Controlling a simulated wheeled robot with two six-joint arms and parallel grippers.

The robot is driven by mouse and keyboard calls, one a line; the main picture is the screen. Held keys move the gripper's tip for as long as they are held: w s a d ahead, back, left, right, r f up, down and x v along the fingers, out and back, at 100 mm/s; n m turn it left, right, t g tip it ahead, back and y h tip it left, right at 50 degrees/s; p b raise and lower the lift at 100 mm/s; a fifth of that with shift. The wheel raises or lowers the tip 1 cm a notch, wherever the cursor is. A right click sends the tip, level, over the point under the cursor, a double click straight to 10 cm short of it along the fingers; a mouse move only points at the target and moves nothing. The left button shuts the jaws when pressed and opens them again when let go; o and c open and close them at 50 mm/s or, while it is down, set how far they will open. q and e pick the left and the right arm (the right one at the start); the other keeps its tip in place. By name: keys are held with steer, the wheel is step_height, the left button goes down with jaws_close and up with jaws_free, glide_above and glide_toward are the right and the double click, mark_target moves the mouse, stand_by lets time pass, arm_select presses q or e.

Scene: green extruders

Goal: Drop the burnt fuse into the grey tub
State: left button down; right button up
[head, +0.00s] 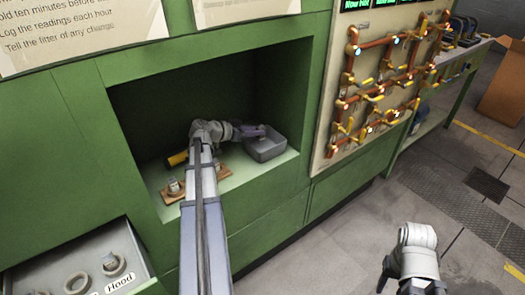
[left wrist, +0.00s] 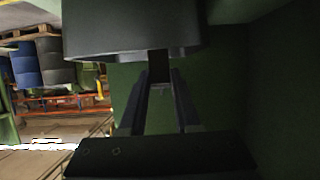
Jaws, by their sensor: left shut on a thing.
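The grey tub (head: 268,151) stands at the right of the green recess's floor. My left gripper (head: 256,131) reaches into the recess and is at the tub's rear left rim, seemingly just above its opening. The left wrist view, which looks upside down, shows its fingers shut on a small dark piece, taken as the burnt fuse (left wrist: 160,64). The fuse is hard to make out in the head view. The tub's dark wall (left wrist: 125,35) fills the top of the wrist view, close to the fingertips. My right gripper (head: 408,284) is at the bottom edge, partly cut off.
A wooden board (head: 170,198) with pale round fittings lies left of the tub, partly behind my left arm. A yellow cylinder (head: 177,158) is behind it. The recess walls are close around the arm. A copper pipe panel (head: 375,85) hangs to the right. Floor is clear there.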

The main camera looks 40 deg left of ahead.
arm_select(q)
steer(key=shift+f, duration=0.2)
steer(key=c, duration=0.5)
jaws_free()
steer(key=shift+c, duration=0.2)
steer(key=p+v, duration=0.3)
steer(key=v, duration=0.4)
steer(key=shift+s+r, duration=0.15)
steer(key=shift+s, duration=0.25)
steer(key=shift+a, duration=0.1)
